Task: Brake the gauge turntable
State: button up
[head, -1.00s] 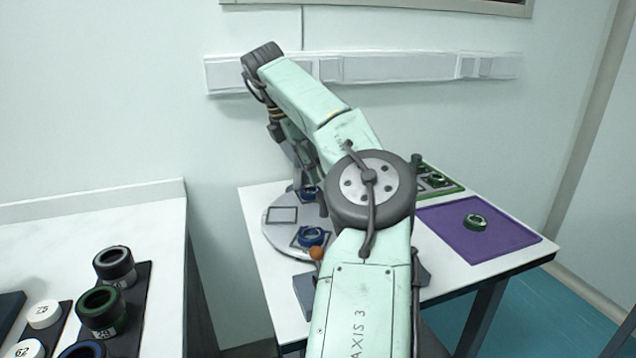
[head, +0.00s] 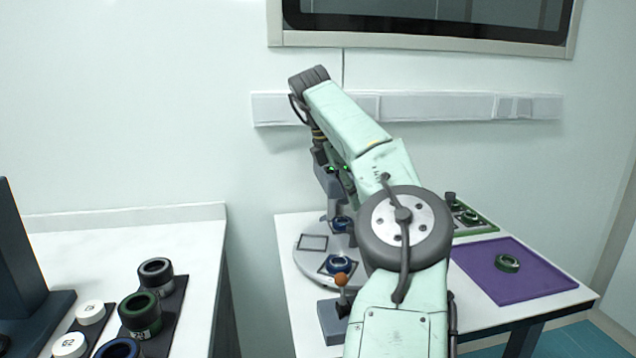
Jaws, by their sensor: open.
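The gauge turntable (head: 309,266) is a round grey disc near the left side of the white table. It carries a blue ring (head: 339,265) on a dark-edged square at its front, another blue ring (head: 342,224) farther back, and an empty outlined square at left. A grey box in front of the disc bears a lever with an orange ball knob (head: 341,279); the lever stands roughly upright. My gripper (head: 335,205) points down over the back of the disc, near the rear ring. It is open, and its fingertips are partly hidden and small. It is apart from the knob.
A purple mat (head: 520,274) with a green ring (head: 507,263) lies at right, beside a green-edged tray (head: 474,218) of rings. A second bench at left holds dark ring parts (head: 140,314) and white caps (head: 90,312). A wall rail (head: 440,107) runs behind my arm.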

aim_at(341, 280)
jog(key=k+l, duration=1.05)
jog(key=k, duration=0.05)
